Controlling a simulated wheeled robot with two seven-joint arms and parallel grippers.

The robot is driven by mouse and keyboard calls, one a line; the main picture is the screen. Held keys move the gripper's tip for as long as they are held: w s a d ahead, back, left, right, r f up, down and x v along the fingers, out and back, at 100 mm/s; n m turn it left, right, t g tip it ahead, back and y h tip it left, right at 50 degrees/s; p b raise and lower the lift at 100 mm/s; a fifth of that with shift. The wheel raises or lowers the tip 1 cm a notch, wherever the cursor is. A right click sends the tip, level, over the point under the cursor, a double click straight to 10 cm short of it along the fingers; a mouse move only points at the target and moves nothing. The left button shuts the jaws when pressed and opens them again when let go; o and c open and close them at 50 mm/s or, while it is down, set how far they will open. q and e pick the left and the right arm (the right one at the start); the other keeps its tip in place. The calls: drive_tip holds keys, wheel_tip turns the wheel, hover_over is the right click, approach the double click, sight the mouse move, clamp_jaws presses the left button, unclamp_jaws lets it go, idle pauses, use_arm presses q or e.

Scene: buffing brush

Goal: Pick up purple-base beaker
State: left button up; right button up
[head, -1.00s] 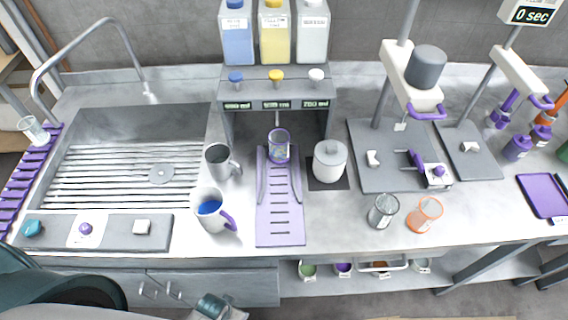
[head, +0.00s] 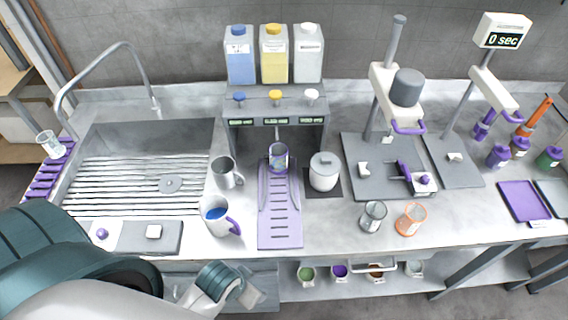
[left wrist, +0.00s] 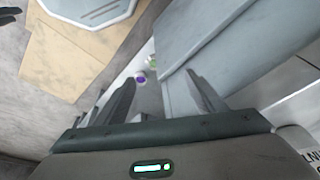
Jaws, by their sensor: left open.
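The purple-base beaker (head: 279,157) is a clear vessel with purple trim. It stands upright under the dispenser (head: 276,120), at the back end of a purple slotted tray (head: 281,239). My left gripper (head: 258,293) is low in front of the counter, at the bottom of the head view, well apart from the beaker. In the left wrist view its two fingers (left wrist: 160,88) are spread with nothing between them. The beaker cannot be made out in that view. My right gripper is not in view.
Two mugs, one holding blue liquid (head: 218,214) and one grey (head: 226,172), stand left of the tray. A white lidded jar (head: 323,171) is close on the right. A grey beaker (head: 373,215) and an orange beaker (head: 411,218) stand further right. The sink (head: 140,185) is at left.

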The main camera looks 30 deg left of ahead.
use_arm(q)
wheel_tip(320, 180, up, 11)
drive_tip(key=p, duration=0.2)
drive_tip(key=w+d+r+m, duration=0.1)
drive_tip(key=w+d+m, duration=0.1)
drive_tip(key=w+m, duration=0.1)
drive_tip(key=w+d+r+m+t+h, duration=0.1)
drive_tip(key=w+d+m, duration=0.1)
drive_tip(key=w, duration=0.1)
drive_tip(key=w+d+r+m+h, duration=0.1)
drive_tip(key=w+r+m, duration=0.1)
drive_tip(key=w+m, duration=0.1)
drive_tip(key=shift+w+d+r+m+t, duration=0.1)
drive_tip(key=shift+w+d+m+t, duration=0.25)
drive_tip(key=shift+w, duration=0.2)
drive_tip(key=w+a+r+m, duration=0.3)
drive_tip(key=w+r+m, duration=0.6)
drive_tip(key=w+m, duration=0.6)
drive_tip(key=w+a+r+m+y, duration=0.2)
drive_tip(key=a+r+m+y, duration=0.1)
drive_tip(key=a+r+m, duration=0.4)
drive_tip(key=shift+a, duration=1.25)
drive_tip(key=shift+w+f+m, duration=0.1)
drive_tip(key=shift+m, duration=0.15)
